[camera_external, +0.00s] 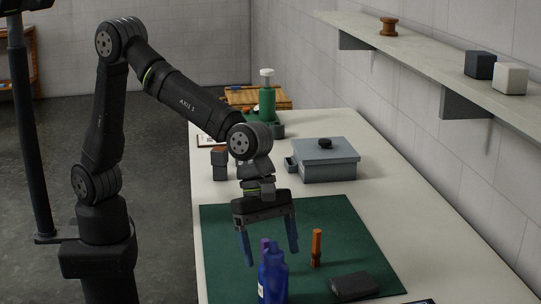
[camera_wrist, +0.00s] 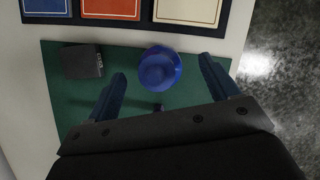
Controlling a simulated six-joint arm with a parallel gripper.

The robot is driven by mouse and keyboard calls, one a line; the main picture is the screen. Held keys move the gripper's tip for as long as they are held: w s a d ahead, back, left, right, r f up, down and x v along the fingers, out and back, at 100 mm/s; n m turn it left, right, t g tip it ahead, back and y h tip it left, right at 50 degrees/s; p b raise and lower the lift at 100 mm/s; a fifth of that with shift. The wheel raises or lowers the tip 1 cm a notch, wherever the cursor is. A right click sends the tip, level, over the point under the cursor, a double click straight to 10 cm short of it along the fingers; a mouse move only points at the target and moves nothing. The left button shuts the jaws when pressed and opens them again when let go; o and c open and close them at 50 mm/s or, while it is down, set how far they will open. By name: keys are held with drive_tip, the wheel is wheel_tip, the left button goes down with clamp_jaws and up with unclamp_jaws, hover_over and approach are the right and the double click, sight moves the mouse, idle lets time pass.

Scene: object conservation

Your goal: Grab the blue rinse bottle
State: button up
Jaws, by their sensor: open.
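The blue rinse bottle (camera_external: 273,278) stands upright on the green mat (camera_external: 226,222) near the front of the table. In the wrist view the bottle (camera_wrist: 160,69) is seen from above, as a round blue shape between my two fingers. My gripper (camera_external: 271,256) points down with its blue fingers spread wide and nothing between them held. In the external view the fingers appear above and behind the bottle. The wrist view also shows the open gripper (camera_wrist: 162,68), with one finger to each side of the bottle. The bottle's lower end is cut off in the external view.
A small purple thing (camera_external: 265,243) shows just behind the bottle. An orange-brown post (camera_external: 316,248) stands to its right, and a dark box (camera_external: 353,286) lies front right. A grey lidded box (camera_external: 326,162) and a green device (camera_external: 267,102) stand farther back. Framed colour panels (camera_wrist: 110,9) lie beyond the mat.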

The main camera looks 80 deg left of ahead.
sight(275, 264)
drive_tip(key=x, duration=0.4)
drive_tip(key=shift+w+a+f, duration=0.1)
drive_tip(key=shift+w+a, duration=0.05)
drive_tip(key=shift+c, duration=0.4)
drive_tip(key=c, duration=1.2)
drive_tip(key=shift+o, duration=0.2)
